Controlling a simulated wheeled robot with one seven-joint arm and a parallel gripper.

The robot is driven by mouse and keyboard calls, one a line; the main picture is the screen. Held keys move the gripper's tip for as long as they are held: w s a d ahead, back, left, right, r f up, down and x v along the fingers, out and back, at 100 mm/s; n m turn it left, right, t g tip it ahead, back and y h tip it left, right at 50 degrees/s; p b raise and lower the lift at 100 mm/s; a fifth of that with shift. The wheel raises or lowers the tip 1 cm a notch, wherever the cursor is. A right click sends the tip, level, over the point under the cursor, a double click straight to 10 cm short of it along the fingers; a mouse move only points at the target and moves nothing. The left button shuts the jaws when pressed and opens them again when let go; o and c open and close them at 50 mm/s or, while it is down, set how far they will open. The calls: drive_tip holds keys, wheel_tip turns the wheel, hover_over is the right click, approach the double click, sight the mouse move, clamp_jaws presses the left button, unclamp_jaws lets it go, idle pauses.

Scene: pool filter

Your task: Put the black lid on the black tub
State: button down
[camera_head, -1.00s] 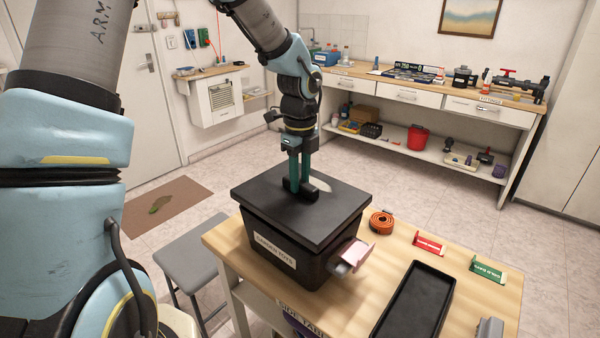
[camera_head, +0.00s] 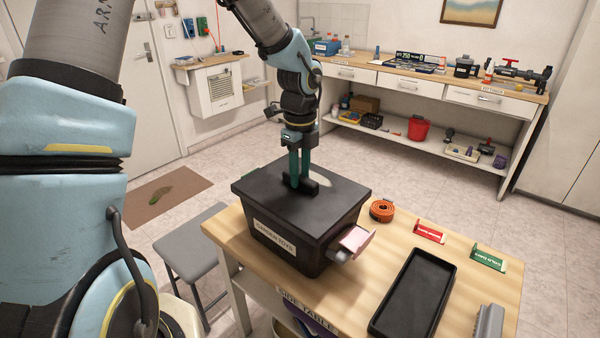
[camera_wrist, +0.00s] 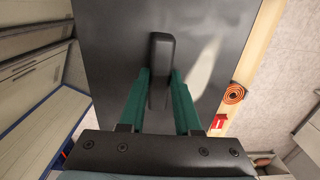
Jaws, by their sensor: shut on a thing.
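The black lid (camera_head: 270,200) lies level over the top of the black tub (camera_head: 290,245), covering its opening and roughly lined up with its rim. I cannot tell whether it is fully seated. The tub stands on the left end of the side table, with a "GARDEN TOYS" label on its front. My gripper (camera_head: 301,182) points down and is shut on the lid's raised handle (camera_head: 312,187). In the wrist view, the green fingers of my gripper (camera_wrist: 160,82) stand either side of the handle (camera_wrist: 161,50), above the lid (camera_wrist: 110,50). The tub's inside is hidden.
The side table (camera_head: 362,280) also holds a pink-topped piece (camera_head: 355,238) against the tub's right side, an orange coil (camera_head: 381,210), red (camera_head: 430,231) and green (camera_head: 488,258) signs and a black tray (camera_head: 414,290). A grey stool (camera_head: 192,245) stands left.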

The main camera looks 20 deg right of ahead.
drive_tip(key=shift+f, duration=0.65)
idle(0.3)
drive_tip(key=c, duration=0.5)
unclamp_jaws()
wheel_tip(320, 180, up, 11)
drive_tip(key=shift+f+b, duration=0.1)
drive_tip(key=shift+b, duration=1.05)
